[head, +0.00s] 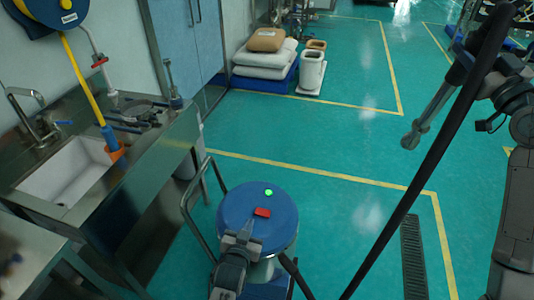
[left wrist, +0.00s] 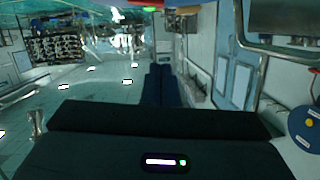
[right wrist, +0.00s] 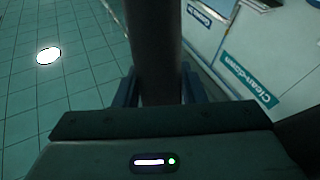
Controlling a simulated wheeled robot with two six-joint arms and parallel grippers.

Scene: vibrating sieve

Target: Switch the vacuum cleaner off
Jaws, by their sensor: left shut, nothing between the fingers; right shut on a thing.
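The vacuum cleaner (head: 228,207) stands on the floor at the bottom centre of the head view, with a round blue lid, a red switch (head: 262,212) and a lit green lamp (head: 269,192). My left gripper (head: 246,230) is shut and empty over the lid, its tips just on the near side of the switch; I cannot tell whether they touch it. In the left wrist view, red and green spots show at the top edge, beyond the shut fingers (left wrist: 160,85). My right gripper (right wrist: 158,90) is shut on a dark tube (right wrist: 154,45). The head view shows a grey wand (head: 425,120) beside the right arm.
A black hose (head: 405,200) crosses the right of the head view. A steel sink counter (head: 150,160) stands at left, with a blue hose reel (head: 45,15) above. White sacks (head: 265,58) lie on a blue pallet at the back.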

